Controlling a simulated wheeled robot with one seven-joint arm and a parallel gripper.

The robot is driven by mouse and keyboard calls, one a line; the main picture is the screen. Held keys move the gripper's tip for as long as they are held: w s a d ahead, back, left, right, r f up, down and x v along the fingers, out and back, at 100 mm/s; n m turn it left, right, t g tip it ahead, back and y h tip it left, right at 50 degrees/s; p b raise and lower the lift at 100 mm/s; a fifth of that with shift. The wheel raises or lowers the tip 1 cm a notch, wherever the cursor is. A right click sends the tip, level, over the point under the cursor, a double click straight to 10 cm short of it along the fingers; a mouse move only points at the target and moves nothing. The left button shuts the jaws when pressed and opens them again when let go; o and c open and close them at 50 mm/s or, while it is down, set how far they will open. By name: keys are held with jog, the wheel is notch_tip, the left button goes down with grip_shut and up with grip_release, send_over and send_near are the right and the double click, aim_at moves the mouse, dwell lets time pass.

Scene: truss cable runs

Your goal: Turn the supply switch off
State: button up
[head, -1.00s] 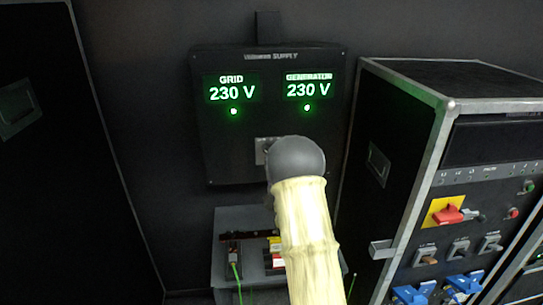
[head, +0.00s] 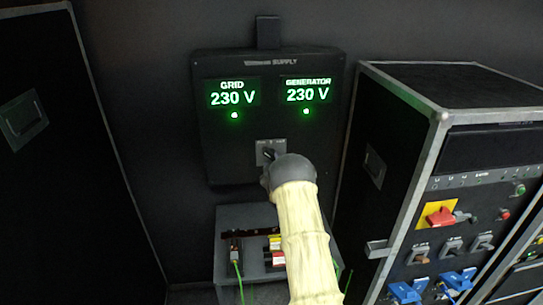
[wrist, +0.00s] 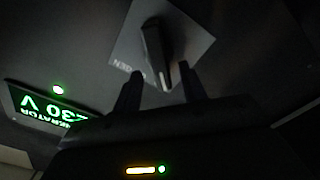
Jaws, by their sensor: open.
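The supply box (head: 225,150) hangs on the dark wall, with GRID and GENERATOR displays both reading 230 V above lit green dots. Its supply switch has a light grey plate (head: 279,146) and a dark handle (head: 268,154), partly hidden by my arm in the head view. In the wrist view the handle (wrist: 154,50) stands out from the plate (wrist: 190,40). My gripper (wrist: 160,84) is open, its two dark fingers on either side of the handle's near end. I cannot tell whether they touch it. The plate's lettering is only partly readable.
A black flight case (head: 400,150) with a red switch on a yellow plate (head: 440,215) stands at the right. A grey box (head: 228,222) with a green cable sits below the supply box. Another dark case (head: 50,150) stands at the left.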

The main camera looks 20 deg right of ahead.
jog(key=shift+p+x, duration=0.5)
jog(key=shift+x, duration=1.05)
grip_shut()
